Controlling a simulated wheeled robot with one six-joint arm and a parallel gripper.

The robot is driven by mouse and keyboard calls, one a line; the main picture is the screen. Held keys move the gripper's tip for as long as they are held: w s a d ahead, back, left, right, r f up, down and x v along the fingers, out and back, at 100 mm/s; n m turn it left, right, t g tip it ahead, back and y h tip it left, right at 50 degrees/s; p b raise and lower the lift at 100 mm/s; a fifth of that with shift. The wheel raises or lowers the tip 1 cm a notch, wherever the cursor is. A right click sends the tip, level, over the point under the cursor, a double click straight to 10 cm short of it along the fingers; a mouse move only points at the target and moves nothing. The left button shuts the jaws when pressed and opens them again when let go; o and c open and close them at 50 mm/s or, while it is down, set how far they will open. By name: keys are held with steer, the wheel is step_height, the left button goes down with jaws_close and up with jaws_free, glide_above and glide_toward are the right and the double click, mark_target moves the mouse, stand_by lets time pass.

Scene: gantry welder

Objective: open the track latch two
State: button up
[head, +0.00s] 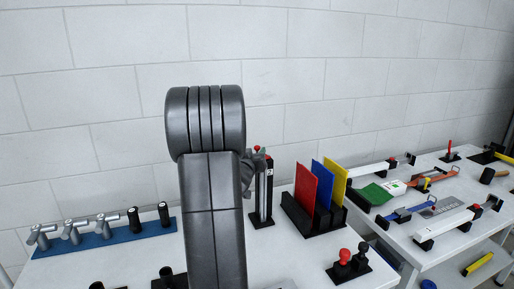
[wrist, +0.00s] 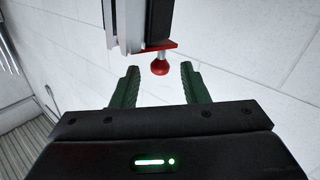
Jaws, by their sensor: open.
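The track latch (head: 264,195) is an upright grey rail on a black base, with a small label near its top, partly hidden behind my arm in the head view. In the wrist view its rail (wrist: 122,28) comes down from the top edge, with a red plate and a round red knob (wrist: 159,67) at its end. My gripper (wrist: 160,75) is open, and its two green fingers lie left and right of the knob in the picture. The knob appears apart from both fingers; its depth between them is unclear. The head view shows only part of my gripper beside the rail top.
A black rack (head: 312,222) with red, blue and yellow plates stands just right of the latch. Red and black knobs (head: 348,262) stand at the table's front right. A blue strip (head: 104,240) with several valves lies at left. A second table (head: 462,244) holds more latches.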

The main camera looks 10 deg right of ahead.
mark_target(259, 147)
steer(key=shift+x, duration=1.95)
steer(key=shift+c, duration=0.2)
jaws_close()
steer(key=p, duration=0.2)
steer(key=m+h+p, duration=0.1)
steer(key=shift+w+d+r+g+p, duration=0.1)
steer(key=shift+w+r+g+p, duration=0.1)
steer(key=shift+r+g+p, duration=0.2)
steer(key=h+p, duration=0.1)
steer(key=m+g+h+p, duration=0.1)
steer(key=shift+w+d+p, duration=0.1)
steer(key=shift+w+p, duration=0.15)
steer(key=shift+p, duration=0.15)
steer(key=shift+w+d+f+m+g+h+p, duration=0.15)
steer(key=shift+f+m+g+h+p, duration=0.15)
steer(key=shift+m+h+p, duration=0.15)
steer(key=shift+h, duration=0.25)
steer(key=shift+o, duration=0.2)
jaws_free()
